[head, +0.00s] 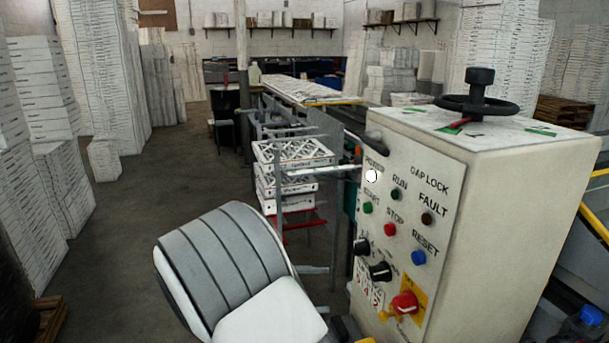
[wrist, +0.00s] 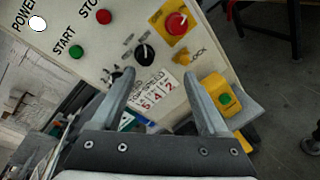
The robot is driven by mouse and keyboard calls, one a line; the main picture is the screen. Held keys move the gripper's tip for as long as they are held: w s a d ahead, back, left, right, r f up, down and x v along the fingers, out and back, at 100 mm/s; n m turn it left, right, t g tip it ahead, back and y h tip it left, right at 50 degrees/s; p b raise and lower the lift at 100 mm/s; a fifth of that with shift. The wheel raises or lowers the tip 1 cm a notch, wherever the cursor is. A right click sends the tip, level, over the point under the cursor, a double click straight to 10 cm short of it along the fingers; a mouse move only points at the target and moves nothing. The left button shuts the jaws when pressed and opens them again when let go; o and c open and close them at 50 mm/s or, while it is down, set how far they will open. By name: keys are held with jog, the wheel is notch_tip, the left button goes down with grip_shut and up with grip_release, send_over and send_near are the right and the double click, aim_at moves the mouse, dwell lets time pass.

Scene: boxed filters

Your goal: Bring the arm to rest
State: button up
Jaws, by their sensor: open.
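My gripper (wrist: 159,76) shows in the wrist view with its two fingers spread apart and nothing between them. It points at the lower part of the control panel (wrist: 120,45) of a cream cabinet; the gap to the panel is hard to judge. In the head view the cabinet (head: 500,190) stands at right, and my pale grey arm is in front of it at lower middle. The gripper itself is hidden there. The panel carries a white power lamp (head: 371,176), a green start button (head: 367,208), a red stop button (head: 390,230), black knobs and a red switch (head: 404,303).
A black handwheel (head: 476,105) tops the cabinet. White boxed filters (head: 291,152) are stacked on a rack behind my arm, beside a long conveyor (head: 300,89). Tall box stacks (head: 40,90) line the left. The floor aisle (head: 170,180) between is clear. A yellow box with a green button (wrist: 222,97) sits near my right finger.

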jog(key=s+d+r+m+g+y, duration=0.2)
jog(key=s+d+r+g+y, duration=0.15)
jog(key=d, duration=0.35)
jog(key=s+d+r+m+t+y+p, duration=0.2)
jog(key=s+r+m+y, duration=0.2)
jog(key=s, duration=0.4)
jog(key=s+d+r+m+t+y+p, duration=0.2)
jog(key=s+r+m+y, duration=0.3)
jog(key=s+y, duration=0.3)
jog(key=shift+s+d+r+t, duration=0.65)
jog(key=shift+s+r+t, duration=0.05)
jog(key=shift+r+t, duration=0.15)
